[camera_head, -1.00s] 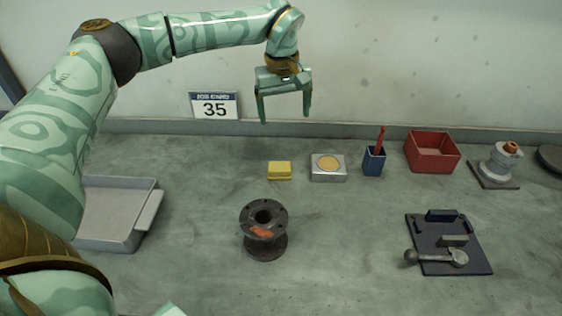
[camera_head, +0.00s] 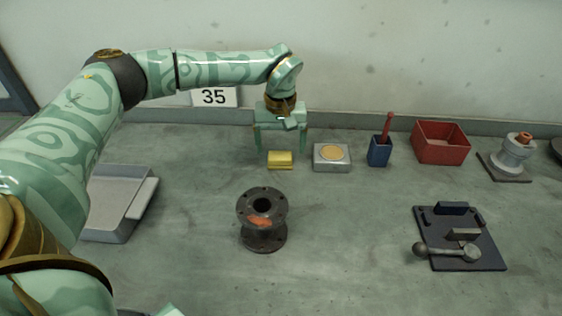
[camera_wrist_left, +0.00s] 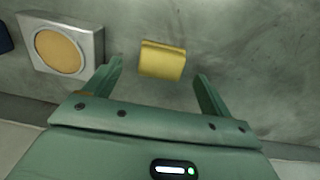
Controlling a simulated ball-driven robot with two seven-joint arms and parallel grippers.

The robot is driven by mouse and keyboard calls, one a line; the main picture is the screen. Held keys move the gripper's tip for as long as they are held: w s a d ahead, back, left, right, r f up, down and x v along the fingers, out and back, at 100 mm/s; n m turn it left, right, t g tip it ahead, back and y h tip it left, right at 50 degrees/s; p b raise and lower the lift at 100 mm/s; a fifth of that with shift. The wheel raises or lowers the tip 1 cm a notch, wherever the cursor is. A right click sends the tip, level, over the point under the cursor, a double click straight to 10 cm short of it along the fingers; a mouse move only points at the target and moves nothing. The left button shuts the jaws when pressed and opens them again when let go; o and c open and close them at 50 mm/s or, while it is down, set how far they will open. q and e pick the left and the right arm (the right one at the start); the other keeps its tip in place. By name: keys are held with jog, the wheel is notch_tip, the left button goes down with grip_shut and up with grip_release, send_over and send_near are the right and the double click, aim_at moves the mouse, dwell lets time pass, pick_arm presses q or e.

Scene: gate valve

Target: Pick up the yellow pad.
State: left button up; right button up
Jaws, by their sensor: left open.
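The yellow pad (camera_head: 280,160) lies on the grey bench toward the back. It also shows in the left wrist view (camera_wrist_left: 162,60), just beyond the two fingertips and roughly between them. My left gripper (camera_head: 280,151) is open and empty, pointing down, with its fingers at either side of the pad in the head view. In the left wrist view the gripper (camera_wrist_left: 158,72) has clear bench between its fingers and the pad. I cannot tell how high the fingertips are above the bench.
A metal box with a tan disc (camera_head: 332,157) stands close right of the pad. Beyond it are a blue holder (camera_head: 379,152) with a red tool and a red bin (camera_head: 440,145). A dark flanged spool (camera_head: 262,222) stands nearer. A grey tray (camera_head: 112,208) lies left.

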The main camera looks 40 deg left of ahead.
aim_at(280, 154)
pick_arm(q)
notch_tip(280, 154, down, 4)
jog(key=shift+f+b, duration=0.1)
jog(key=shift+b, duration=0.55)
jog(key=shift+r, duration=0.25)
pick_arm(e)
jog(key=shift+s+d+f, duration=0.1)
jog(key=shift+s+f, duration=0.35)
jog(key=shift+f, duration=0.3)
pick_arm(q)
jog(key=c, duration=1.1)
jog(key=shift+r, duration=0.3)
notch_tip(280, 154, up, 2)
jog(key=shift+r+p, duration=0.2)
jog(key=shift+p, duration=0.45)
jog(key=s+d+r+p, duration=0.1)
jog(key=s+r+p, duration=0.1)
jog(key=s+r, duration=0.1)
jog(key=s+d+r+p, duration=0.1)
jog(key=s+r+p, duration=0.1)
jog(key=s, duration=0.4)
jog(key=s+d+r+p, duration=0.2)
jog(key=s+r, duration=0.2)
jog(key=r, duration=0.1)
jog(key=shift+s, duration=0.3)
pick_arm(e)
notch_tip(280, 154, up, 7)
jog(key=w, duration=0.2)
jog(key=shift+w+t, duration=0.25)
jog(key=shift+t, duration=0.05)
